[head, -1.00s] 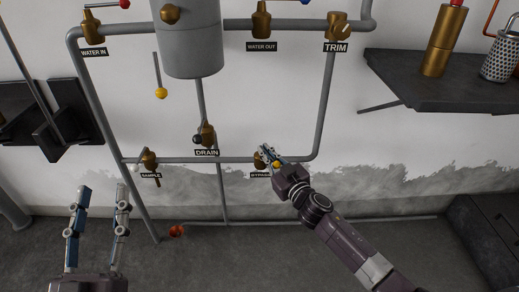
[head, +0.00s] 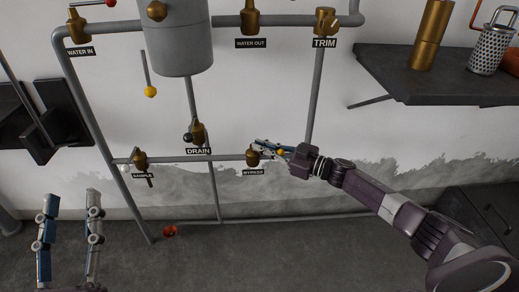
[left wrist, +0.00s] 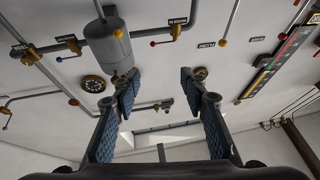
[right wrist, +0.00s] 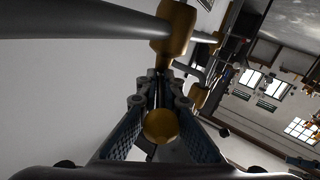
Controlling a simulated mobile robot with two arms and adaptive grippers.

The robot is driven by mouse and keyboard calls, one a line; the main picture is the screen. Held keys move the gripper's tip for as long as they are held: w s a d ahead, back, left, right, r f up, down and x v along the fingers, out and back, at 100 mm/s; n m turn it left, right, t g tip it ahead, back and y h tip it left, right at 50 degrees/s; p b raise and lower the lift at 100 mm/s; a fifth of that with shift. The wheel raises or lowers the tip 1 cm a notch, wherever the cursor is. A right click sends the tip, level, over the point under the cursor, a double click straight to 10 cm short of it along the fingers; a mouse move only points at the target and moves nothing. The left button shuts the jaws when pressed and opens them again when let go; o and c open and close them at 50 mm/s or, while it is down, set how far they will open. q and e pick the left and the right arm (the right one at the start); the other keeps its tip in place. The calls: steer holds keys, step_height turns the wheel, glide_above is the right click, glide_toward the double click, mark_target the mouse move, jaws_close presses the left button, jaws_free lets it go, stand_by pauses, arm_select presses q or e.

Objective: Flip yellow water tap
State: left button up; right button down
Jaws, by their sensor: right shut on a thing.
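The brass valve (head: 253,156) above the BYPASS label sits on the lower horizontal pipe. Its yellow knob (head: 281,152) lies to the right of the valve body, between the fingers of my right gripper (head: 272,147). In the right wrist view the yellow knob (right wrist: 161,126) sits between the two fingers, with the brass valve body (right wrist: 174,30) beyond the tips. My right gripper is shut on the knob's handle, which the fingers largely hide. My left gripper (head: 70,200) is open and empty at lower left, away from the pipes; its spread fingers show in the left wrist view (left wrist: 165,85).
Other valves share the pipework: DRAIN (head: 198,134), SAMPLE (head: 140,161), TRIM (head: 325,21). A dark shelf (head: 430,80) juts out at right.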

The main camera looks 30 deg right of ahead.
arm_select(q)
steer(key=shift+s+r+t, duration=0.5)
steer(key=shift+r+t, duration=0.1)
steer(key=shift+r, duration=0.3)
arm_select(e)
steer(key=shift+d, duration=0.1)
steer(key=c, duration=2.1)
jaws_free()
steer(key=v, duration=1.2)
steer(key=shift+w, duration=0.15)
steer(key=shift+d, duration=0.1)
